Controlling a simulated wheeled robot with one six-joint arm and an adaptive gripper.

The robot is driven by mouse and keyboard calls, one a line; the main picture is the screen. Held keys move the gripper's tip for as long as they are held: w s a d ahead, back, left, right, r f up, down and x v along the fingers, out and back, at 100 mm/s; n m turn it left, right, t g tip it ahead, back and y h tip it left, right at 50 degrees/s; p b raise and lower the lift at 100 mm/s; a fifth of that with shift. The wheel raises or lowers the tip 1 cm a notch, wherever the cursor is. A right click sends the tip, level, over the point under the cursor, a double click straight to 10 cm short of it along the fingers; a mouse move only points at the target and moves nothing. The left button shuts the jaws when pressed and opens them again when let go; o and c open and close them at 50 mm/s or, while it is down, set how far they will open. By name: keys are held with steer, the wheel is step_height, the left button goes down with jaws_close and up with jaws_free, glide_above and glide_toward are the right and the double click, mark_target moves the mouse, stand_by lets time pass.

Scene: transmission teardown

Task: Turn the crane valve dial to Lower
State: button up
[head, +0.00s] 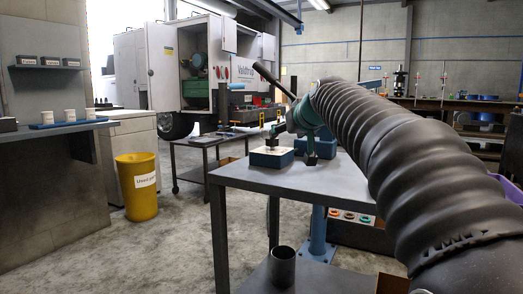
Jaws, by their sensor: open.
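A blue box (264,162) with a pale top plate stands on the grey table ahead of me. A small dark knob-like part (271,143) shows above the plate; I take it for the valve dial, but any marking or pointer is too small to read. My gripper (291,146) is open at the end of my arm, over the table and close to this box. One finger points down just right of the box. Whether the other finger touches the knob I cannot tell. My sleeved arm hides the table's right part.
A second blue box (318,147) stands just behind my gripper. A dark bar (272,80) slants up left of my wrist. A metal cup (282,266) stands on the lower shelf. A yellow bin (138,187) stands at left. The floor between bin and table is clear.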

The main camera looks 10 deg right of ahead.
mark_target(272, 144)
steer(key=shift+t, duration=0.3)
steer(key=x, duration=0.5)
steer(key=r+x, duration=0.1)
steer(key=x, duration=0.9)
steer(key=shift+w+d+r, duration=0.2)
steer(key=shift+w+d, duration=0.05)
steer(key=shift+w, duration=0.3)
steer(key=c, duration=1.2)
